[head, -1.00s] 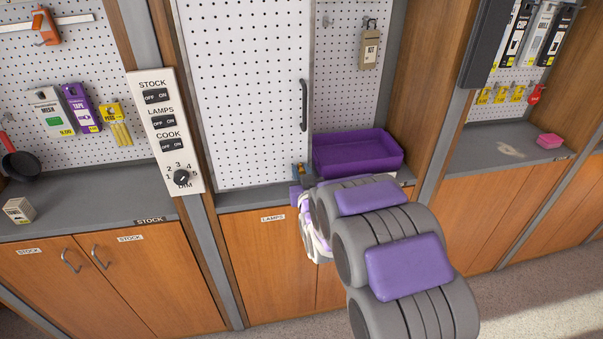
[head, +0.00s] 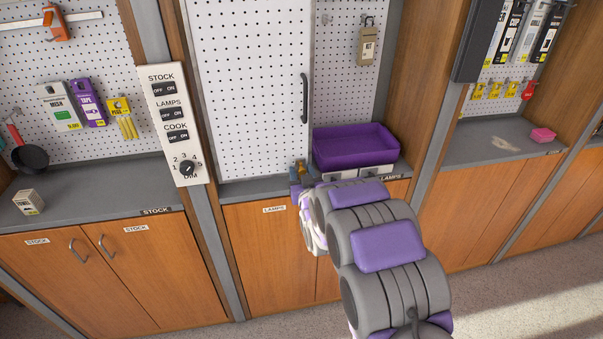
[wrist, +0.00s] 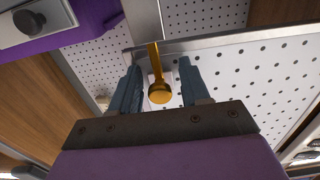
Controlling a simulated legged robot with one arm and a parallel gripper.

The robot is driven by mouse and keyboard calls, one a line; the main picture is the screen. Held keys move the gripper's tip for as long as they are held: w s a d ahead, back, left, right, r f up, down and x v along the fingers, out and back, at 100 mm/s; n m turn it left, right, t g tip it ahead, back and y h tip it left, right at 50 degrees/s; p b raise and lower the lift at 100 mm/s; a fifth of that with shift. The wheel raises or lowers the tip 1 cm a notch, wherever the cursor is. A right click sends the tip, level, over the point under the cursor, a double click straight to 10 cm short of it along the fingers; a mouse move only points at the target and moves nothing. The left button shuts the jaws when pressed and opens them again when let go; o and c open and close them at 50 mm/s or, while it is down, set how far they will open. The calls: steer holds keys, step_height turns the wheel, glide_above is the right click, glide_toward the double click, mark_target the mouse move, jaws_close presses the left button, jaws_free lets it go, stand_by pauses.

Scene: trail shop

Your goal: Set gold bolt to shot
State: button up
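The gold bolt (wrist: 160,93) shows in the wrist view as a gold rod ending in a round knob, against the metal frame edge of a white perforated sliding panel. My gripper (wrist: 159,78) is open. Its two blue-grey fingers stand on either side of the bolt, with gaps visible on both sides. In the head view my gripper (head: 299,170) is at the lower right corner of the white perforated door (head: 250,90), just above the counter edge. The bolt is small there and mostly hidden by my gripper, so its position is hard to tell.
A purple tray (head: 355,146) stands right of my gripper on the counter. A black door handle (head: 304,98) is above it. A switch panel with a dial (head: 187,168) is to the left. Cabinet doors (head: 262,265) lie below.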

steer(key=shift+s+r, duration=0.1)
steer(key=p+v, duration=0.6)
steer(key=v, duration=0.5)
steer(key=shift+s+p, duration=0.35)
steer(key=shift+d, duration=0.1)
steer(key=shift+d, duration=0.1)
stand_by(0.4)
